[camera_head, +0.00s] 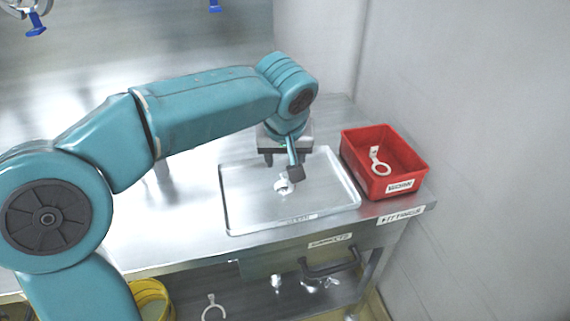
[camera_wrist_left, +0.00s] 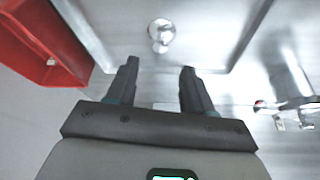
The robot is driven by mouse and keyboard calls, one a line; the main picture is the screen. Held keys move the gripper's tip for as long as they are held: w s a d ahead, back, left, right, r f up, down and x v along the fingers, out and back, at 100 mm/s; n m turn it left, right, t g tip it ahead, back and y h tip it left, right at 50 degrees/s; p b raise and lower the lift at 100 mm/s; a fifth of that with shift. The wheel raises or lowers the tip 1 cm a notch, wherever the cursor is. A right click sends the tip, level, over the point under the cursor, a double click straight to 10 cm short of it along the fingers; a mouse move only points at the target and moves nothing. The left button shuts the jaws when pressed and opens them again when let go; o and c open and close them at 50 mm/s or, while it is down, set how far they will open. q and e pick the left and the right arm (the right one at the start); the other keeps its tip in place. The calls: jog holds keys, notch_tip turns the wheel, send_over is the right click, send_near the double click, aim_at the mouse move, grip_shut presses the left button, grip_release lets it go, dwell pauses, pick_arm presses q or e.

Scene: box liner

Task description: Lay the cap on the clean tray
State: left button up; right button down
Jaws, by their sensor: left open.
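A small shiny pale piece, which looks like the cap (camera_head: 282,187), lies on the clear tray labelled CLEAN (camera_head: 236,221). In the left wrist view the cap (camera_wrist_left: 161,30) shows as a round metallic top with a smaller part beside it, on the tray floor (camera_wrist_left: 205,40). My left gripper (camera_head: 285,164) is over the tray's back half. Its fingers (camera_wrist_left: 159,70) are apart with nothing between them, and the cap lies beyond the fingertips, not touching them. Part of the cap is hidden by a dark gripper part in the head view. My right gripper is out of view.
A red bin labelled WORK (camera_head: 357,170) stands right of the tray, holding a white ring-ended piece (camera_head: 378,162). The metal bench (camera_head: 150,235) is clear left of the tray. A drawer handle (camera_head: 330,268), a yellow bucket (camera_head: 150,298) and loose parts are below.

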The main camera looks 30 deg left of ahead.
pick_arm(q)
jog(key=shift+v, duration=1.95)
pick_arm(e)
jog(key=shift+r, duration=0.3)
